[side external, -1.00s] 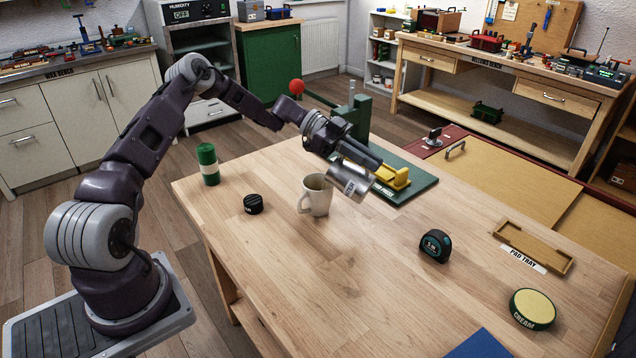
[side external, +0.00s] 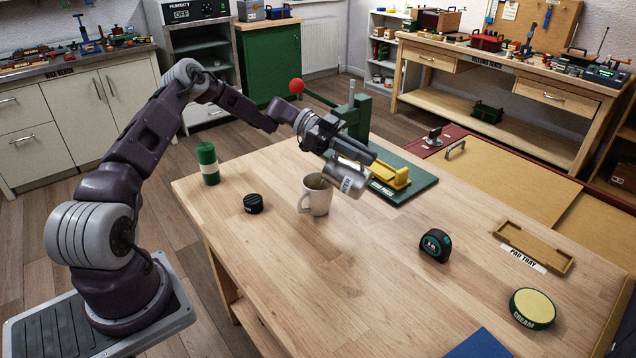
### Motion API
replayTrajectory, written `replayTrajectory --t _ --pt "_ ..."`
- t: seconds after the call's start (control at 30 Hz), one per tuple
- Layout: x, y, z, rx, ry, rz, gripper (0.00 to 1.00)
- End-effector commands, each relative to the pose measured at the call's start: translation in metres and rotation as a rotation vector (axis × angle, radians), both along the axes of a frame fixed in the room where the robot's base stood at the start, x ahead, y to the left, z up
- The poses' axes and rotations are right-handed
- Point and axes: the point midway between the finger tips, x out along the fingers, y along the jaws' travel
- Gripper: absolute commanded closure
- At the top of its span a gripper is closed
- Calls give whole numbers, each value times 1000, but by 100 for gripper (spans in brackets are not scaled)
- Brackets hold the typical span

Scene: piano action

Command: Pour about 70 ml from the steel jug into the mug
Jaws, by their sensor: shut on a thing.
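The steel jug (side external: 345,179) is held in my gripper (side external: 352,160) above the wooden table. My gripper is shut on it. The jug is tilted, with its lip toward the left, over the mug's opening. A thin brownish stream seems to show at the lip, but it is too small to be sure. The white mug (side external: 318,199) stands upright on the table, its handle toward the left. The jug's lower end reaches to the right of the mug. The level inside the mug cannot be read.
A green press (side external: 355,118) with a red ball lever and a yellow part (side external: 393,176) stands close behind the jug. A black round puck (side external: 253,203) and a green cylinder (side external: 208,164) stand left. A tape measure (side external: 434,246) sits right. The front middle table is clear.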

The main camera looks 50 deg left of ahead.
Motion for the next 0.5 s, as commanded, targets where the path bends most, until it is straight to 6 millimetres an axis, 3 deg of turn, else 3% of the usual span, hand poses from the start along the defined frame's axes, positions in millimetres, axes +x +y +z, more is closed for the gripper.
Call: replayTrajectory --t 0.5 --pt "-3 9 5 -43 -17 1 100"
